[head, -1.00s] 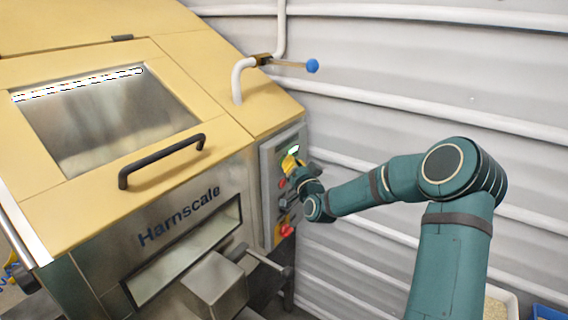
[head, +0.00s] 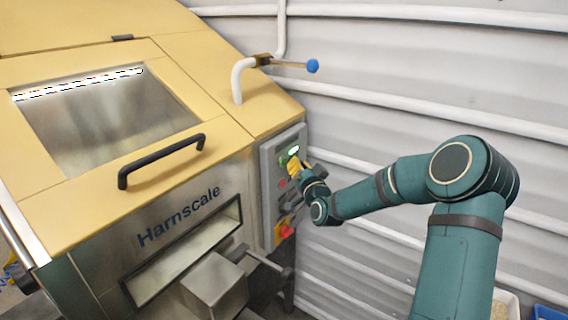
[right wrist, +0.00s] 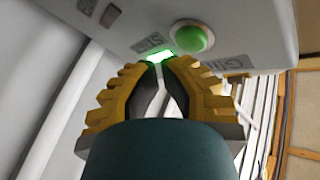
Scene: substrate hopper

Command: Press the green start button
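The green start button (right wrist: 190,38) is a round green cap in a metal ring on the grey control panel (head: 268,190). In the right wrist view it sits just above and right of my fingertips, with a visible gap. A bright green light (right wrist: 160,57) glows at the tips, and it also shows in the head view (head: 293,151). My right gripper (right wrist: 160,64) has yellow ribbed fingers with tips drawn together and nothing held. In the head view the right gripper (head: 294,168) is close in front of the panel and hides part of it. My left gripper is out of view.
A red knob on a yellow plate (head: 284,232) sits low on the panel. The yellow hopper lid with a black handle (head: 162,160) is left. A blue-tipped lever (head: 312,66) stands out above. The corrugated wall (head: 430,80) is behind.

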